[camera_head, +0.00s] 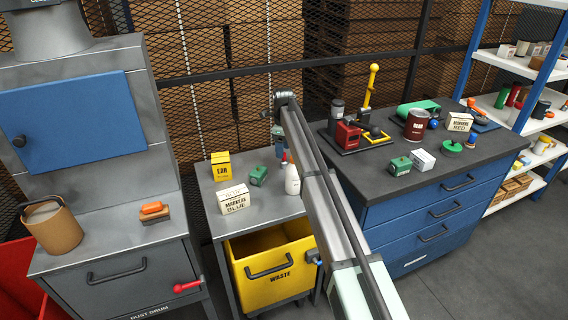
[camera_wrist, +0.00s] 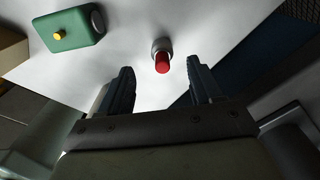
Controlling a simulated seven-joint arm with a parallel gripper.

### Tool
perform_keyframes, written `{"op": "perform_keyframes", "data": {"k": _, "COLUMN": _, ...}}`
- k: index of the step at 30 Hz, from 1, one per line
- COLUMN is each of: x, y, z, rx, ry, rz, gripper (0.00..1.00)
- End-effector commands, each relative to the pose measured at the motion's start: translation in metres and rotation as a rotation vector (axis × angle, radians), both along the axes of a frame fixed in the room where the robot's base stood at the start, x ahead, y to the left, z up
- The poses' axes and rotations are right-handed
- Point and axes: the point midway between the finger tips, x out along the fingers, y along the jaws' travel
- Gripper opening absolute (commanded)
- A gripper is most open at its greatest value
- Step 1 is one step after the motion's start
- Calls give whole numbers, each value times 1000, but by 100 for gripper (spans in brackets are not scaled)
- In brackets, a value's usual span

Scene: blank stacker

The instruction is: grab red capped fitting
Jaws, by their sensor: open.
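The red capped fitting (camera_wrist: 162,57) shows in the wrist view as a short grey cylinder with a red cap. It stands on the light grey worktop, beyond and roughly centred between my fingertips. My gripper (camera_wrist: 163,80) is open, with nothing between its fingers. In the head view my gripper (camera_head: 279,140) is over the back right of the middle bench (camera_head: 240,222). A small bit of red (camera_head: 284,156) shows just below it, likely the fitting's cap; the rest is hidden there.
A white bottle (camera_head: 292,181) stands close to my gripper. A green block (camera_head: 258,176) lies to its left, also in the wrist view (camera_wrist: 72,29). A yellow box (camera_head: 220,166) and a white markers box (camera_head: 233,199) stand further left. The blue-drawer bench (camera_head: 440,215) is right.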

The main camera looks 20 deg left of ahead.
Motion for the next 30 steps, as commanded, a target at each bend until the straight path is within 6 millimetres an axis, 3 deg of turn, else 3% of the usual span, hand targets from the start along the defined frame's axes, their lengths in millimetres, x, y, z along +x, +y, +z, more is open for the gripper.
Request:
{"op": "perform_keyframes", "data": {"k": 5, "x": 1, "y": -1, "z": -10, "rx": 0, "ry": 0, "rz": 0, "gripper": 65}}
{"op": "perform_keyframes", "data": {"k": 15, "x": 3, "y": -3, "z": -50, "rx": 0, "ry": 0, "rz": 0, "gripper": 65}}
{"op": "perform_keyframes", "data": {"k": 22, "x": 3, "y": -3, "z": -52, "rx": 0, "ry": -1, "rz": 0, "gripper": 65}}
{"op": "perform_keyframes", "data": {"k": 30, "x": 3, "y": -3, "z": -52, "rx": 0, "ry": -1, "rz": 0, "gripper": 41}}
